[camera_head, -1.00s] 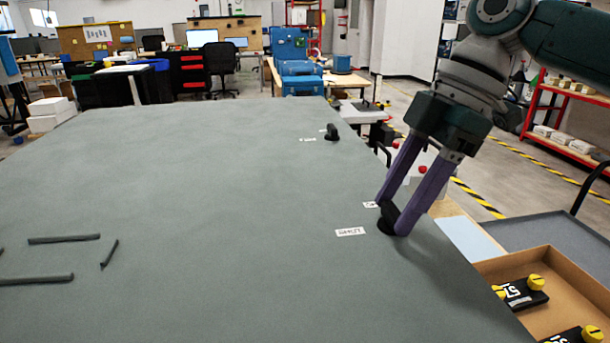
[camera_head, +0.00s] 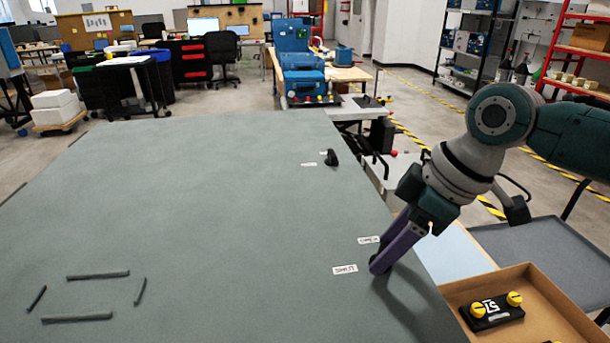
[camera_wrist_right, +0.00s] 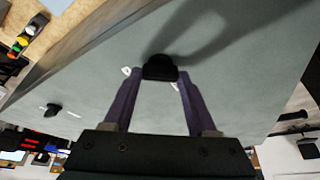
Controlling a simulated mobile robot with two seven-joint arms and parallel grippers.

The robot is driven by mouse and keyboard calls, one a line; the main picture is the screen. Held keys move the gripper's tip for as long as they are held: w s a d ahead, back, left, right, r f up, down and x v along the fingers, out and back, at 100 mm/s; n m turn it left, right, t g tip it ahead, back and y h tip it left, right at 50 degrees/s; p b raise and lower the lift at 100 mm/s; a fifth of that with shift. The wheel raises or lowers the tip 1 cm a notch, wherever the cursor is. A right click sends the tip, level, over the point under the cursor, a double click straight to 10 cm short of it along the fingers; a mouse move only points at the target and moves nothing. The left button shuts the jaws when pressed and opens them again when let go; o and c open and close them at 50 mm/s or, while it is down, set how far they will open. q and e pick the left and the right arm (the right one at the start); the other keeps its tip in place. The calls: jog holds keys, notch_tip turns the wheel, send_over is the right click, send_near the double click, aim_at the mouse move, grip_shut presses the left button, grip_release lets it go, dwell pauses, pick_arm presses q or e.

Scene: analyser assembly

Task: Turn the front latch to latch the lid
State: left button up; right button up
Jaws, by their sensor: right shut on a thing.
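The front latch is a small black knob (camera_wrist_right: 160,67) on the grey-green lid (camera_head: 210,215), near the lid's right edge. My right gripper (camera_head: 381,266) reaches down to it with its purple fingers. In the right wrist view the fingertips (camera_wrist_right: 158,77) are shut on the knob, one on each side. In the head view the fingers overlap and hide most of the knob, so its exact angle is hard to tell. A second black latch (camera_head: 332,158) stands farther back on the lid. My left gripper is not in view.
White labels lie beside the front latch, one nearer (camera_head: 345,269) and one farther (camera_head: 368,240). Dark strips (camera_head: 98,275) mark a rectangle on the lid at left. An open cardboard box (camera_head: 560,316) at lower right holds a black part with yellow knobs (camera_head: 492,306).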

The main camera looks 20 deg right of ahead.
jog(key=m+p, duration=0.2)
jog(key=m+h+p, duration=0.1)
jog(key=p, duration=0.1)
jog(key=m+t+p, duration=0.1)
jog(key=m+p, duration=0.1)
jog(key=shift+s+a+r+m+h, duration=0.1)
jog(key=shift+a+r+m+h, duration=0.2)
jog(key=shift+h, duration=0.1)
jog(key=shift+f+m+h+p, duration=0.15)
jog(key=shift+m+h+p, duration=0.35)
jog(key=shift+m+p, duration=0.6)
jog(key=shift+f+m+h+p, duration=0.15)
jog(key=shift+m+h+p, duration=0.45)
jog(key=shift+m, duration=1)
jog(key=o, duration=1.4)
jog(key=shift+c, duration=0.2)
